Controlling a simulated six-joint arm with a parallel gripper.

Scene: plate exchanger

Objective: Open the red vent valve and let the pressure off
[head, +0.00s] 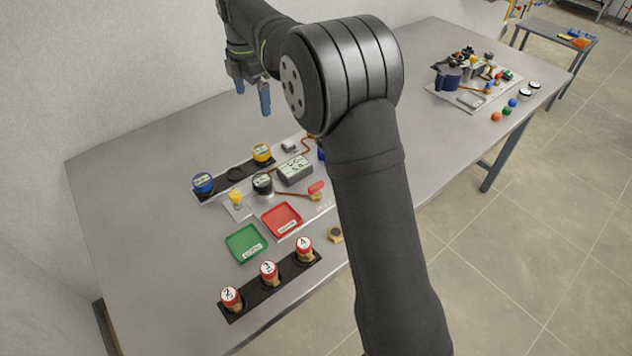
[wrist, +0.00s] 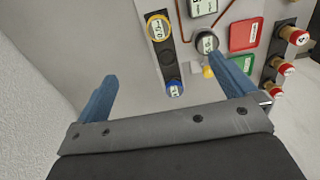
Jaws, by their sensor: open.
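My gripper (head: 252,98) is up at the back left, above the table and well away from the valve. Its two blue fingers are apart with nothing between them, as the wrist view (wrist: 166,88) also shows. A grey box with a display (head: 295,170) stands behind the valve.
Blue (head: 203,183) and yellow (head: 262,153) capped items stand on a black strip. A black round part (head: 262,184), a red tray (head: 282,221), a green tray (head: 245,243) and several numbered red-capped pieces (head: 268,273) are nearby. The table's left end is clear. My arm hides the middle.

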